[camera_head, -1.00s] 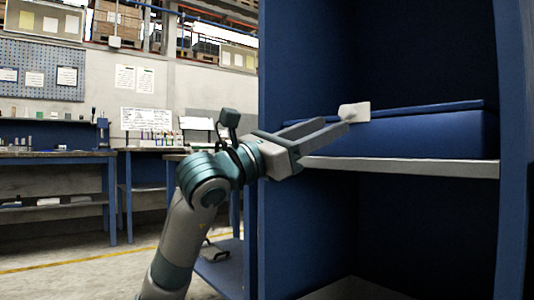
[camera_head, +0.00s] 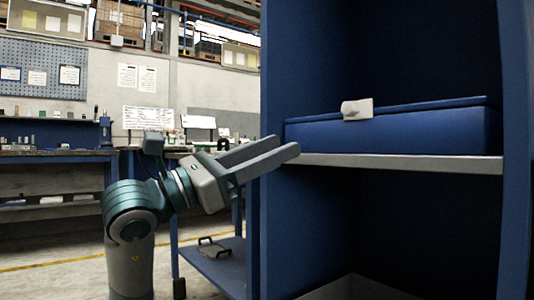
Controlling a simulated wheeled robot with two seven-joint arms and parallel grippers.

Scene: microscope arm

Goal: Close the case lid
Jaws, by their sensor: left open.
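The blue case (camera_head: 400,130) lies on the light grey shelf inside a blue cabinet. Its lid (camera_head: 425,104) lies flat along the top of the case, and I see no clear gap under it. A pale latch tab (camera_head: 357,109) hangs at the lid's front edge, left of centre. My left gripper (camera_head: 287,147) is open and empty. My right gripper is not in view.
The cabinet's left wall (camera_head: 272,220) stands close behind my left gripper. The shelf edge (camera_head: 420,163) runs below the case, with an open compartment under it. A low blue cart (camera_head: 220,265) and workbenches (camera_head: 60,160) stand at the left.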

